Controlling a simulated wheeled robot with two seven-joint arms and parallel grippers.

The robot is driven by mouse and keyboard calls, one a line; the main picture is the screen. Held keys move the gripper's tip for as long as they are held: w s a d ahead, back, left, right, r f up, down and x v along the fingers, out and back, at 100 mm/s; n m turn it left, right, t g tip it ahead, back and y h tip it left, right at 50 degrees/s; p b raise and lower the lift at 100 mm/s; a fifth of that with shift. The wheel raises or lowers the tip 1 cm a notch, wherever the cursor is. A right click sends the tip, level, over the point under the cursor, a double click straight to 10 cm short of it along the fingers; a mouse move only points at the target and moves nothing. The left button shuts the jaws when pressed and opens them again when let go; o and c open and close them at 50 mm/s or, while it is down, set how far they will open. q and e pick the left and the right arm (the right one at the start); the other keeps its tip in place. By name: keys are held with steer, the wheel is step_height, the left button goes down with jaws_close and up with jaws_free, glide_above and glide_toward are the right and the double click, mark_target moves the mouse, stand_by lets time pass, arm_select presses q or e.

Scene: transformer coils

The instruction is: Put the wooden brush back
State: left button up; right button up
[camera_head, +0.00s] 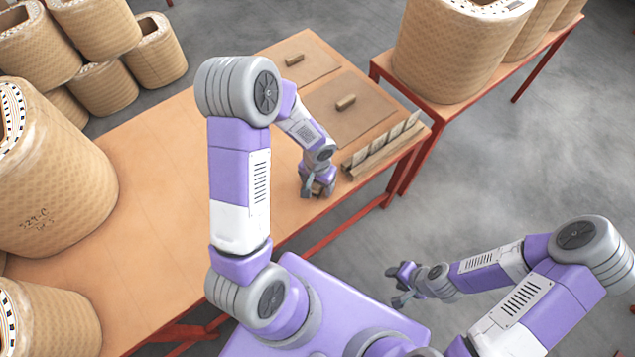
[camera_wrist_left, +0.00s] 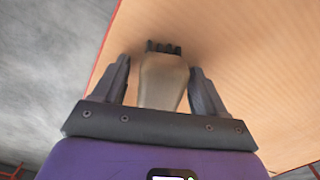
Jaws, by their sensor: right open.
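The wooden brush (camera_wrist_left: 162,82), with a pale handle and dark bristles at its far end, lies between the two fingers of my left gripper (camera_wrist_left: 162,75) in the left wrist view. A narrow gap shows beside the handle, so the fingers look open around it. In the head view my left gripper (camera_head: 318,190) is low over the table near its front edge, left of a slotted wooden rack (camera_head: 384,148); the brush is mostly hidden there. My right gripper (camera_head: 400,284) is open and empty, over the floor in front of the table.
The wooden table (camera_head: 150,170) holds two brown mats (camera_head: 370,118), each with a small wooden block (camera_head: 346,102). Large wrapped coils (camera_head: 50,180) stand at the left; more (camera_head: 450,45) stand on a side table at the right. The table's middle is clear.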

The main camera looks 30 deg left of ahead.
arm_select(q)
steer(key=shift+r, duration=0.15)
step_height(320, 180, up, 12)
steer(key=p, duration=0.5)
arm_select(e)
step_height(320, 180, up, 5)
steer(key=shift+f, duration=0.1)
arm_select(q)
steer(key=shift+s, duration=0.1)
arm_select(e)
steer(key=shift+s, duration=0.1)
